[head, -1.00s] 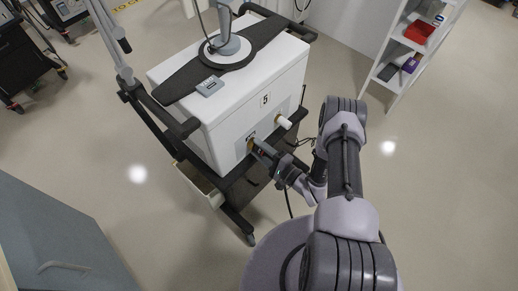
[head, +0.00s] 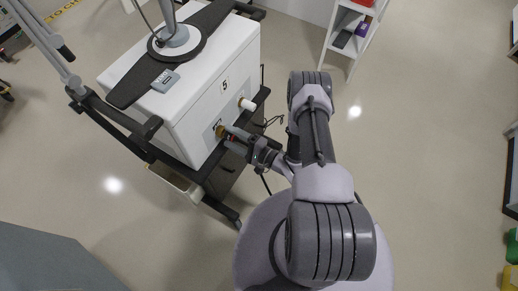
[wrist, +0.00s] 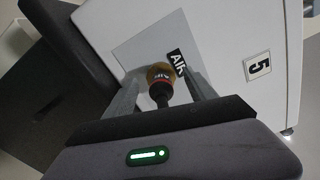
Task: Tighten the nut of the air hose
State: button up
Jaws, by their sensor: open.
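The brass nut (wrist: 158,70) of the air hose sits on the front panel of the white ventilator (head: 205,85), beside a black "AIR" label (wrist: 177,62). The dark hose end (wrist: 161,96) runs from the nut back toward my wrist. My gripper (wrist: 164,80) is open, one finger on each side of the nut and hose end, with gaps visible on both sides. In the head view my gripper (head: 226,135) is at the panel, and only part of the nut (head: 219,131) shows there.
The ventilator stands on a dark cart.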

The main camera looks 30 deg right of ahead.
jog(key=p+v, duration=0.2)
jog(key=v, duration=1.4)
jog(key=shift+p, duration=0.4)
jog(key=shift+w, duration=0.1)
